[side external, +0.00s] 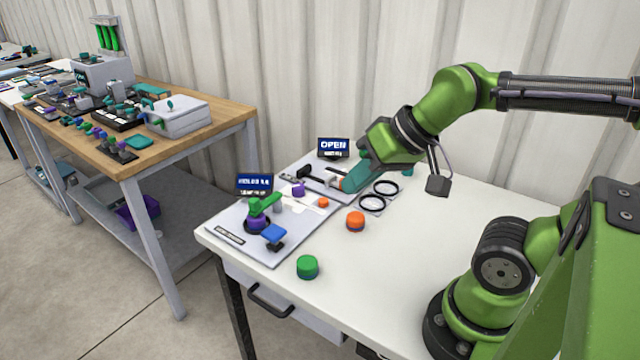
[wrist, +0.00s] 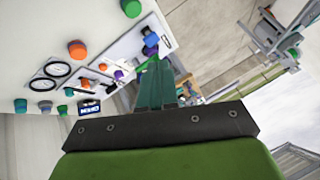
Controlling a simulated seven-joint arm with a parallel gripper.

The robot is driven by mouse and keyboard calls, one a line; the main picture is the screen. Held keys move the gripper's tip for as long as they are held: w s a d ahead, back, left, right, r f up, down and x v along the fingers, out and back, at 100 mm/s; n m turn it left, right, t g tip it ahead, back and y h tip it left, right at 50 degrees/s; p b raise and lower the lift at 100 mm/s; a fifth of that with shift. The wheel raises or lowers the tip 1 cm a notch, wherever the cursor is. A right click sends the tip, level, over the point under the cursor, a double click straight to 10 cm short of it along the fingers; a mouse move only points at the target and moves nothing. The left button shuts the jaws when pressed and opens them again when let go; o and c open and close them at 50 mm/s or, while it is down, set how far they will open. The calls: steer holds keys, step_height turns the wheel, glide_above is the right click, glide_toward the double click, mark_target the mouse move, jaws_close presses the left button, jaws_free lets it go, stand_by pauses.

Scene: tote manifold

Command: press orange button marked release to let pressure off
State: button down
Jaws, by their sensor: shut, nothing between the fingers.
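A small orange button (side external: 322,202) sits on the light panel (side external: 292,244); it also shows in the wrist view (wrist: 103,67). A larger orange round cap (side external: 356,220) stands on the white table, also in the wrist view (wrist: 77,48). I cannot read a release mark on either. My gripper (side external: 348,184), with teal fingers, is shut and empty above the back part of the panels, behind and right of the small orange button. Another orange part (wrist: 84,82) shows in the wrist view; in the side view it is largely behind my fingertips. The fingers also show in the wrist view (wrist: 157,65).
A green lever on a purple base (side external: 258,216) and a blue paddle (side external: 274,235) stand on the front panel. Two displays stand behind, one reading OPEN (side external: 333,147), the other (side external: 254,184) unclear. Black rings (side external: 372,202) and a green cap (side external: 307,267) are nearby.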

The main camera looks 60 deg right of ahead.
stand_by(0.3)
steer(key=m+t, duration=0.2)
steer(key=m, duration=1.9)
glide_above(326, 201)
step_height(326, 201, down, 11)
steer(key=shift+s+f, duration=0.1)
steer(key=shift+f, duration=0.05)
steer(key=shift+f, duration=4.45)
